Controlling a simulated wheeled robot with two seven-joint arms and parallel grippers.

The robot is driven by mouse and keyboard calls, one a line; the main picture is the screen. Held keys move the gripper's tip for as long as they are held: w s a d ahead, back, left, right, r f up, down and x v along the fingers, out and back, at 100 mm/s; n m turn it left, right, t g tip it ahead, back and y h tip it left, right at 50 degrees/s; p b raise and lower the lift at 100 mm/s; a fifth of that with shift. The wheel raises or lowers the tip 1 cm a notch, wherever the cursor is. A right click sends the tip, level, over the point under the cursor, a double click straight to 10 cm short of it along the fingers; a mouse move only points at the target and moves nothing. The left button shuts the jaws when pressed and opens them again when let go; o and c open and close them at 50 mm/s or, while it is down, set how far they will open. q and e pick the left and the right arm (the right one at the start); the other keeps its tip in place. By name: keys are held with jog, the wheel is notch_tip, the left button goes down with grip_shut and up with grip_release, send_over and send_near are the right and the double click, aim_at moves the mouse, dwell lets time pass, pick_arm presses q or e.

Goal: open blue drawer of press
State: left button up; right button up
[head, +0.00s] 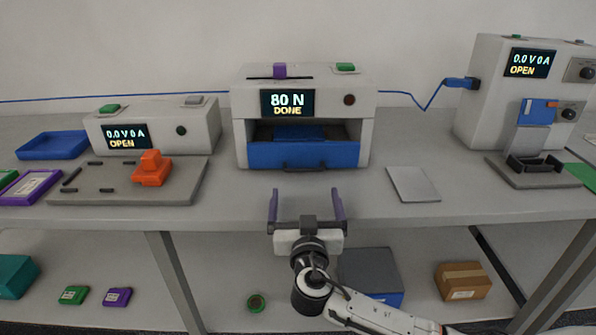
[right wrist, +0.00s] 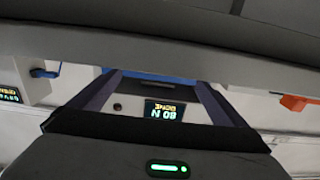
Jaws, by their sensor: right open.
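The press (head: 303,90) stands at the middle of the table, with a display reading 80 N DONE. Its blue drawer (head: 260,155) sits low in the body, its front about in line with the press face, with a dark handle (head: 305,167) along the lower edge. A dark opening shows above the drawer front. My right gripper (head: 306,205) is open and empty, at the table's front edge, apart from the handle. In the right wrist view, upside down, the press display (right wrist: 163,111) shows between the fingers, with a blue strip of drawer (right wrist: 158,77). My left gripper is out of view.
The table's front edge (head: 400,213) lies close to my gripper. A grey plate (head: 413,184) lies right of the press. A fixture board (head: 120,195) with an orange part (head: 152,168) lies left. The tabletop before the drawer is clear.

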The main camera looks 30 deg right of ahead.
aim_at(305, 186)
jog(key=p+x, duration=0.1)
jog(key=x, duration=0.7)
jog(key=shift+r, duration=0.1)
jog(key=shift+w+d, duration=0.25)
jog(key=shift+w, duration=0.1)
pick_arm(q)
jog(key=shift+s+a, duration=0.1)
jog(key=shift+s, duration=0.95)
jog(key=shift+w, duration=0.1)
